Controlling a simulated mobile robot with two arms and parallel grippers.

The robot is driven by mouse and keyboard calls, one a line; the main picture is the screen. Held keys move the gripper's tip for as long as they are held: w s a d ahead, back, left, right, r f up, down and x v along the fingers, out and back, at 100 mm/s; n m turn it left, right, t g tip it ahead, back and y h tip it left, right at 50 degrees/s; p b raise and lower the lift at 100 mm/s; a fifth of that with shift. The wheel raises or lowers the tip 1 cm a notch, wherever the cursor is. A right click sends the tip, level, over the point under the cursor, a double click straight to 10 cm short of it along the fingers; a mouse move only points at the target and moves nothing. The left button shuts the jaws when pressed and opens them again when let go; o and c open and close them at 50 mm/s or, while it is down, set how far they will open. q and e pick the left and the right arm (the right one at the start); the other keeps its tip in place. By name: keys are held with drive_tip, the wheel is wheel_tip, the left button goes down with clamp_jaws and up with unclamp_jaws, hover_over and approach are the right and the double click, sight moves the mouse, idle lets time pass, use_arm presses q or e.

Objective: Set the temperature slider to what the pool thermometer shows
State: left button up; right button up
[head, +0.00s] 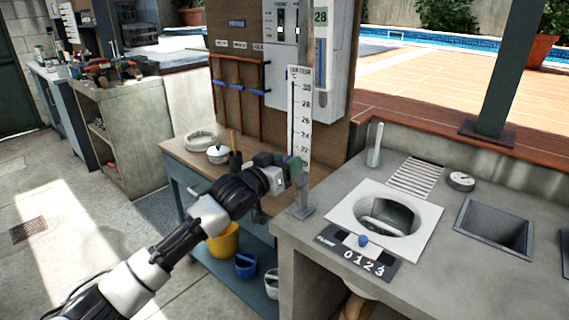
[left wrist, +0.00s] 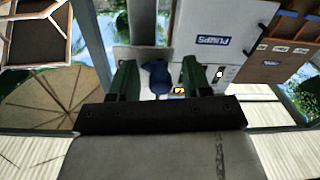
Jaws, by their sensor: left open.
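The temperature slider (head: 299,95) is a tall white scale with numbers from about 22 to 30, on a grey post at the counter's edge. My left gripper (head: 292,168) is at its lower end, covering the part below the low numbers. In the left wrist view a blue knob (left wrist: 158,77) shows between the open fingers of my left gripper (left wrist: 160,82); I cannot tell whether they touch it. My right gripper is out of view.
The grey counter (head: 320,245) on the right holds a white-framed basin (head: 430,215), a round gauge (head: 461,181) and a 0-to-3 plate (head: 360,262) with a blue knob. A wooden workbench (head: 190,155) stands behind my left arm. A yellow bucket (head: 224,243) is below.

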sight(291, 102)
use_arm(q)
clamp_jaws()
wheel_tip(291, 102, up, 14)
drive_tip(key=p, duration=1.1)
drive_tip(key=shift+a+r, duration=0.1)
drive_tip(key=shift+r, duration=0.05)
drive_tip(key=shift+c, duration=1.3)
unclamp_jaws()
drive_tip(key=shift+o, duration=1.2)
drive_tip(key=shift+w+a+f, duration=0.1)
drive_tip(key=shift+a+f, duration=0.05)
drive_tip(key=shift+f, duration=0.05)
